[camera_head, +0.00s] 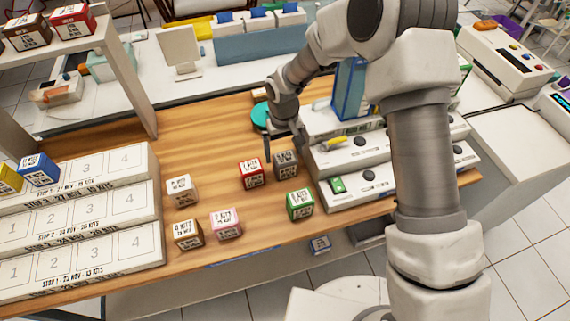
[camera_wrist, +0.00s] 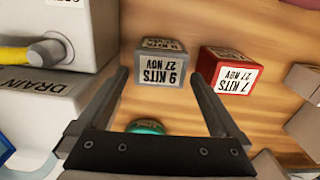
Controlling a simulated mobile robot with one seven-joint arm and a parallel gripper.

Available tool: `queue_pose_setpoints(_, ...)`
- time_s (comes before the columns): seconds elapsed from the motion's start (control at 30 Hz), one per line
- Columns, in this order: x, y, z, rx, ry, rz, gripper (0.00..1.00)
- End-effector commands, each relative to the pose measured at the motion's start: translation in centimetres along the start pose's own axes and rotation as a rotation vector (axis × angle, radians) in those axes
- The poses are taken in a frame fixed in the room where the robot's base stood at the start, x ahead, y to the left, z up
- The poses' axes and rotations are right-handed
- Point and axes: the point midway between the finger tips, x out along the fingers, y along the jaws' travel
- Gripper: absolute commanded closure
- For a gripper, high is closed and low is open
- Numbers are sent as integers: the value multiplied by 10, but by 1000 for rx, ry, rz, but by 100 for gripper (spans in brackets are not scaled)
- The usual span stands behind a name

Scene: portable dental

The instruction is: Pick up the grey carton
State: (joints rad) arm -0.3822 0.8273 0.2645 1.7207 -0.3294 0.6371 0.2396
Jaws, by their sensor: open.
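The grey carton (camera_head: 286,165) stands on the wooden counter, left of the white stepped unit and beside the red carton. Nothing is held. Whether the fingers touch the carton cannot be told.
The red carton (camera_head: 251,173) is close on the left. Green (camera_head: 300,204), pink (camera_head: 226,223), brown (camera_head: 188,235) and beige (camera_head: 182,190) cartons stand nearby. The white unit (camera_head: 350,155) is close on the right. A teal round item (camera_head: 261,116) lies behind. A numbered rack (camera_head: 80,220) is far left.

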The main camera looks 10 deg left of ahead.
Motion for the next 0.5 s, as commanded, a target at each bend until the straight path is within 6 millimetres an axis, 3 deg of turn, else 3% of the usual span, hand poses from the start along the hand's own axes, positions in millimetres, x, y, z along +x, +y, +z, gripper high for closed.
queue_pose_setpoints(0.3, 42, 0, 9, -1, -3, 0, 0)
queue_pose_setpoints(0.5, 51, 0, 8, 1, 0, 0, 0)
